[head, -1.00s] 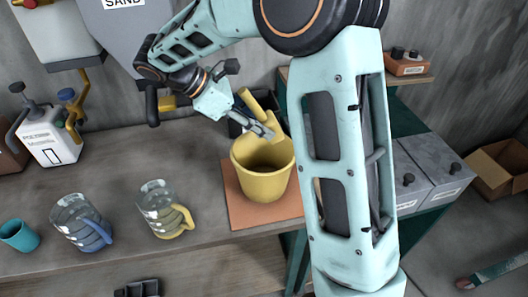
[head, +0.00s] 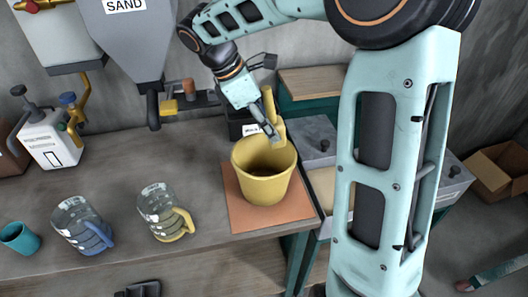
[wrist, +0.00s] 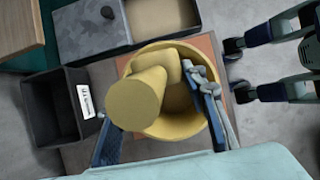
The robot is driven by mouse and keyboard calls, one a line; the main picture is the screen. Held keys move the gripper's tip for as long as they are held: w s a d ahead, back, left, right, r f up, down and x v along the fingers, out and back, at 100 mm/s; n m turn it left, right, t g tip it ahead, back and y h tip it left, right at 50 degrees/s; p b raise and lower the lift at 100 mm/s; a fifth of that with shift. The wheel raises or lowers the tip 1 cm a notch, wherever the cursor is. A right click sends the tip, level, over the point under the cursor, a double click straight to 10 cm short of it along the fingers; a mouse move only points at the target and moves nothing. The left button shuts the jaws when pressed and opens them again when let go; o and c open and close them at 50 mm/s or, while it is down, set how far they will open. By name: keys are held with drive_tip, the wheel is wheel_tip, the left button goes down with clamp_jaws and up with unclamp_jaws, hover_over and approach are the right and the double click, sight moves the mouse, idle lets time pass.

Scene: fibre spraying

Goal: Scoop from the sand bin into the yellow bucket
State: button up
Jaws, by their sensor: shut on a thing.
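The yellow bucket (head: 262,187) stands upright on an orange-brown mat at the bench's right end; it also shows in the wrist view (wrist: 180,132). A darker brown patch shows inside it, but I cannot tell how much sand that is. My gripper (head: 270,127) is shut on a yellow scoop (head: 279,131), above the bucket's back rim. The scoop appears nearly upright, with its lower end at or just over the bucket's mouth. In the wrist view the scoop (wrist: 136,97) covers part of the bucket. The sand bin (wrist: 162,14) is open, with tan sand inside, beside the bucket.
A grey lid with a knob (head: 318,138) lies behind the sand bin. A black labelled box (wrist: 62,105) is near the bucket. Two glass jugs, with blue (head: 82,225) and yellow (head: 165,212) handles, stand left. A grey SAND hopper (head: 130,40) hangs behind. My arm hides much at right.

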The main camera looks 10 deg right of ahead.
drive_tip(key=shift+d+y+p, duration=0.7)
drive_tip(key=shift+d+y, duration=0.25)
drive_tip(key=shift+y, duration=0.55)
drive_tip(key=d+f+y, duration=0.3)
drive_tip(key=d+y, duration=0.3)
drive_tip(key=y, duration=0.2)
drive_tip(key=d+f+y+p, duration=0.1)
drive_tip(key=d+f+y, duration=0.2)
drive_tip(key=d+y, duration=0.4)
drive_tip(key=shift+d+f+y, duration=0.2)
drive_tip(key=shift+f+y, duration=0.2)
